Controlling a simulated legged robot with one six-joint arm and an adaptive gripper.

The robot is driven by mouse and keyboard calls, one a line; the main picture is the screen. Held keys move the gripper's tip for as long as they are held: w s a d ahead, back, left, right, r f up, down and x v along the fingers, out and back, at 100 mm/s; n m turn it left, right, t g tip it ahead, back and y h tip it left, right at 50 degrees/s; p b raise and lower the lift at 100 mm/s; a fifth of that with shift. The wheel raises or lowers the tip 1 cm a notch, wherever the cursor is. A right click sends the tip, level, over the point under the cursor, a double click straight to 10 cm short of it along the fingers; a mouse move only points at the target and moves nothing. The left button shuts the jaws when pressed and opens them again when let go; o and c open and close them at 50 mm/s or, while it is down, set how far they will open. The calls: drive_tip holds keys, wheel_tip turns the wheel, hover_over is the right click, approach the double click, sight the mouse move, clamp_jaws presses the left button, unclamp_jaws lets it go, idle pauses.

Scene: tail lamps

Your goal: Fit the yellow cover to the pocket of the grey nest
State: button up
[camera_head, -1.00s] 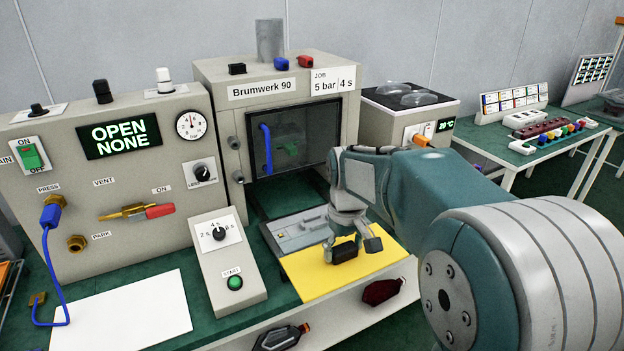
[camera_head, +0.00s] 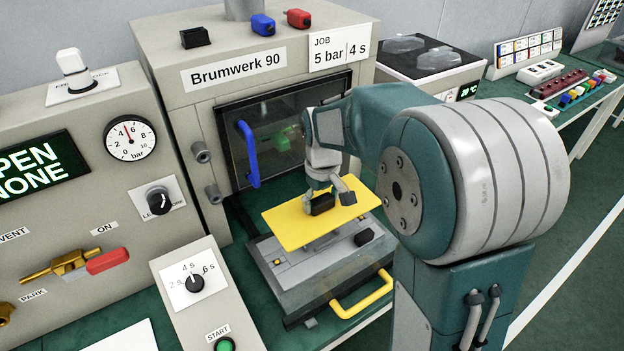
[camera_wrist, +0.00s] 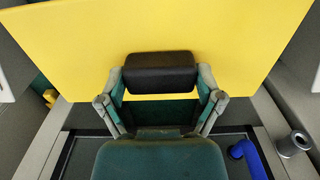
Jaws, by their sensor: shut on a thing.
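The yellow cover (camera_head: 285,228) is a flat rectangular plate with a black grip block (camera_head: 322,205) on top. My gripper (camera_head: 328,196) is shut on this block from above. The cover is raised over the rear part of the grey nest (camera_head: 300,272), with a gap to it. The nest is a grey plate with raised features on a slide-out tray. The cover hides the nest's rear, and I cannot make out the pocket. In the wrist view the cover (camera_wrist: 60,40) fills the upper part, and the block (camera_wrist: 158,73) sits between my fingers (camera_wrist: 160,95).
The press chamber, with a dark window (camera_head: 290,130) and a blue handle (camera_head: 248,155), stands just behind the cover. A yellow tray handle (camera_head: 362,296) is at the front right. The control box with the START button (camera_head: 224,344) stands left of the tray.

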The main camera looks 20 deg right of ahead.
drive_tip(key=shift+w+d+f, duration=0.1)
drive_tip(key=shift+w+f, duration=0.35)
drive_tip(key=shift+f, duration=0.05)
drive_tip(key=shift+s+f, duration=0.1)
drive_tip(key=shift+f, duration=2.75)
drive_tip(key=shift+f, duration=0.35)
drive_tip(key=shift+f, duration=0.9)
drive_tip(key=shift+s, duration=0.1)
drive_tip(key=shift+f, duration=0.25)
